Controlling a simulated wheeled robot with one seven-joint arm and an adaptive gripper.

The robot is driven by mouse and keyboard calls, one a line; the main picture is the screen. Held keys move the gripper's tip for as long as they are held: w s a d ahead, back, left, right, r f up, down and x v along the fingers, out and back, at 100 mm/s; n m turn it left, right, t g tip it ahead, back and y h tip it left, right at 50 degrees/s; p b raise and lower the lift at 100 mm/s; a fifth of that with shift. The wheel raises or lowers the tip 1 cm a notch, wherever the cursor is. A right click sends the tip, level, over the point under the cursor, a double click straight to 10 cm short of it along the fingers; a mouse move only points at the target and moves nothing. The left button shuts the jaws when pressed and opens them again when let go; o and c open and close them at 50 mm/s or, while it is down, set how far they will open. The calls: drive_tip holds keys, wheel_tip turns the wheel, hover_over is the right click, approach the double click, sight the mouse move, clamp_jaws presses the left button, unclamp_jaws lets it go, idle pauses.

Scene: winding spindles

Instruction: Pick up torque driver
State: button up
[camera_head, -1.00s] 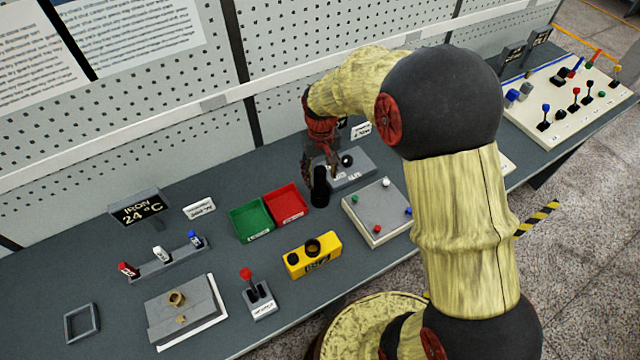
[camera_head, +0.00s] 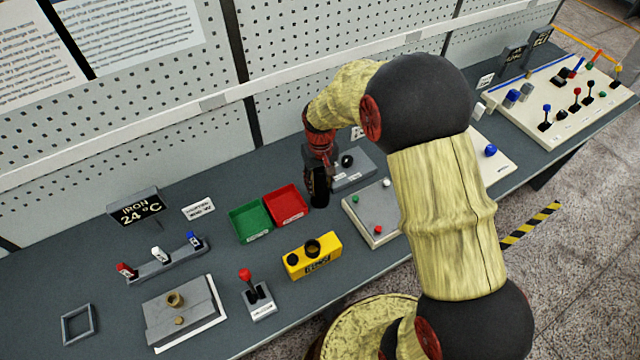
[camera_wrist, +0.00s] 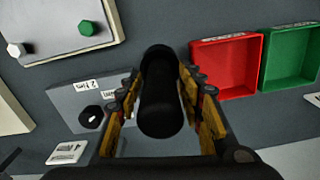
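The torque driver appears to be the black upright cylinder (camera_head: 317,188), standing on the bench beside a grey fixture. In the wrist view the black cylinder (camera_wrist: 162,105) lies between my two fingers, its rounded near end towards the camera. My gripper (camera_head: 318,165) is down around its upper part in the head view. In the wrist view my gripper (camera_wrist: 163,95) has its yellow-padded fingers on either side, with narrow gaps still visible, so it looks open. The driver's lower end is hard to make out.
Close by are a red bin (camera_head: 287,206), a green bin (camera_head: 250,220), the grey fixture (camera_head: 352,168) with a black knob, and a panel with coloured buttons (camera_head: 372,228). A yellow box (camera_head: 312,255) stands in front. The pegboard wall (camera_head: 180,110) runs behind.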

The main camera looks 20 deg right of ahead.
clamp_jaws()
drive_tip(key=shift+r, duration=0.1)
idle(0.4)
